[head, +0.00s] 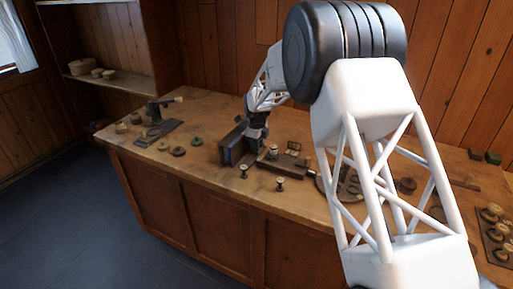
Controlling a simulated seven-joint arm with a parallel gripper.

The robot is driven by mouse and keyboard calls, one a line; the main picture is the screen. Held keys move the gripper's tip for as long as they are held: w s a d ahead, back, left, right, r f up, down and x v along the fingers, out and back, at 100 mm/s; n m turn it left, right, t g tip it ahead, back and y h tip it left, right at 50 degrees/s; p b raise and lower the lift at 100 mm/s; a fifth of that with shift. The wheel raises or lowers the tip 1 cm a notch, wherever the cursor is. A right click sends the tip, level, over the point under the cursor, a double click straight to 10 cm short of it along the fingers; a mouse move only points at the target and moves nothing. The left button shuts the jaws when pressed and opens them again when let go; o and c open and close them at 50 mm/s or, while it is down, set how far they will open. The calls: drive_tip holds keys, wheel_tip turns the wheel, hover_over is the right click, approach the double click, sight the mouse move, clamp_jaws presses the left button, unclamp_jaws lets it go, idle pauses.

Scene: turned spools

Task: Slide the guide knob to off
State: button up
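My white arm reaches over the wooden workbench (205,108), and my dark gripper (256,145) points down near its middle. The gripper is close beside a dark box-like fixture (232,150) and a low dark device (283,165) with small knob-like parts. A small light knob (273,152) shows on that device, just right of the gripper. I cannot tell whether it is the guide knob, whether the gripper touches it, or which position it marks. The fingertips are too small and dark to read.
Two small spools (280,184) (243,171) stand near the front edge. A dark lever tool (160,125) with several discs is at left. A tray of spools (497,232) is at far right. My arm hides part of the right bench. The back left bench has free room.

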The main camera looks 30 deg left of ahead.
sight(253, 155)
drive_tip(key=shift+s, duration=1.7)
drive_tip(key=o, duration=0.7)
drive_tip(key=shift+r, duration=3.5)
